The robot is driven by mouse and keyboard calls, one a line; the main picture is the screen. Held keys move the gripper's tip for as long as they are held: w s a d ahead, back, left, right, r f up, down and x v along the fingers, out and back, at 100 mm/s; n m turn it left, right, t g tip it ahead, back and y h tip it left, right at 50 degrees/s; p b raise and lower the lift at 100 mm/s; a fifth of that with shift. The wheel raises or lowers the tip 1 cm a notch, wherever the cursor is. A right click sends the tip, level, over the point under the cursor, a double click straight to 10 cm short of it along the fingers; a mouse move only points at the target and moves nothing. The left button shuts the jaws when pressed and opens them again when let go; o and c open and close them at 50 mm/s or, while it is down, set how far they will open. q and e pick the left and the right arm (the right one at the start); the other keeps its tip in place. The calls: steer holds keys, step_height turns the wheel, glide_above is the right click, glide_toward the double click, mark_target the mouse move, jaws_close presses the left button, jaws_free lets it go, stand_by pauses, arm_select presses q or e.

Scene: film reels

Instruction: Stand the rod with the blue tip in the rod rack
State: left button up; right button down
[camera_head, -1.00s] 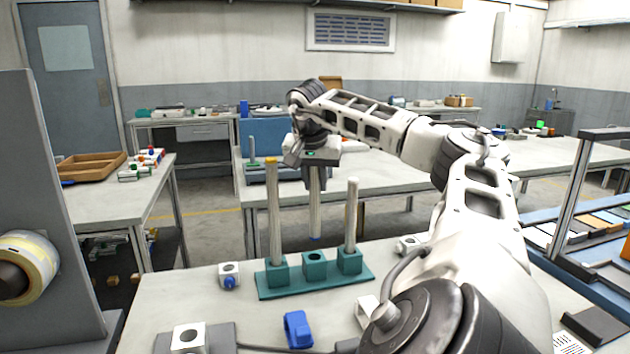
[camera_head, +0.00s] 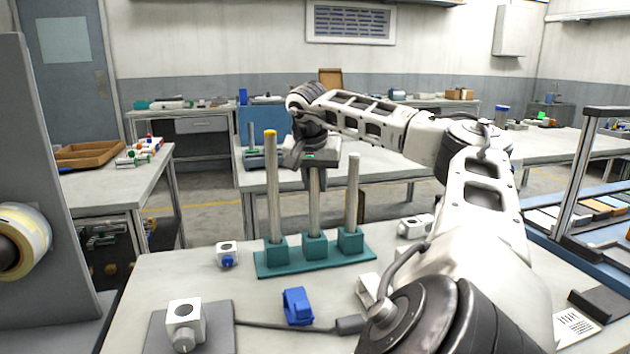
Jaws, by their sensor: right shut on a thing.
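The teal rod rack (camera_head: 340,262) stands on the near table with three sockets in a row. The middle rod (camera_head: 315,205) is upright, its lower end inside or directly behind the top of the middle socket. No blue tip shows on it now. My right gripper (camera_head: 314,174) is shut on this rod's upper part, above the rack. A yellow-tipped rod (camera_head: 271,190) stands in the left socket and a plain pale rod (camera_head: 352,195) in the right one. My left gripper is out of view.
A blue clamp-like piece (camera_head: 297,306) and a white block with a blue knob (camera_head: 227,255) lie before and left of the rack. My right arm covers the table's right part.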

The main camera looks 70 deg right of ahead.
mark_target(315, 198)
steer(key=shift+f+b, duration=1)
steer(key=shift+f, duration=0.25)
steer(key=shift+f+b, duration=0.6)
steer(key=shift+f, duration=0.2)
steer(key=c, duration=1.1)
jaws_free()
steer(key=shift+c, duration=0.2)
